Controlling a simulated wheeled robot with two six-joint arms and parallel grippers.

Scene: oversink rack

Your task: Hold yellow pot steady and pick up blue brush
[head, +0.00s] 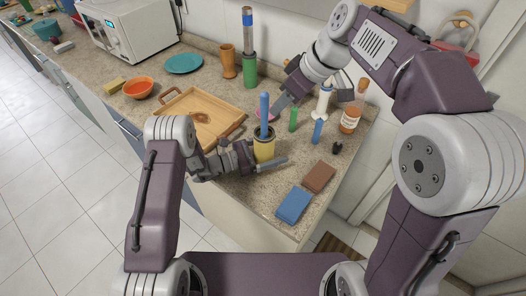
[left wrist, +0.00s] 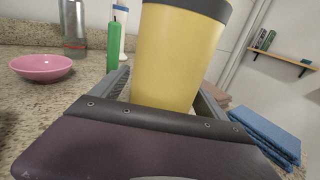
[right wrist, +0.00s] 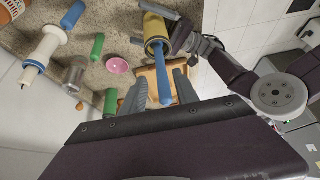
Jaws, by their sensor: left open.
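The yellow pot (head: 264,150) with a dark rim stands upright on the counter. It fills the middle of the left wrist view (left wrist: 178,60) and shows in the right wrist view (right wrist: 154,30). The blue brush (head: 264,106) stands in the pot, handle up; its lower end is hidden inside. My left gripper (head: 272,162) is open, its fingers on either side of the pot's lower part; contact cannot be told. My right gripper (head: 277,110) is open beside the handle. In the right wrist view the brush handle (right wrist: 163,88) shows between its fingers.
A wooden tray (head: 172,100) lies left of the pot. A pink bowl (left wrist: 42,67), green bottle (head: 293,119), small blue item (head: 317,131) and amber jar (head: 350,118) stand nearby.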

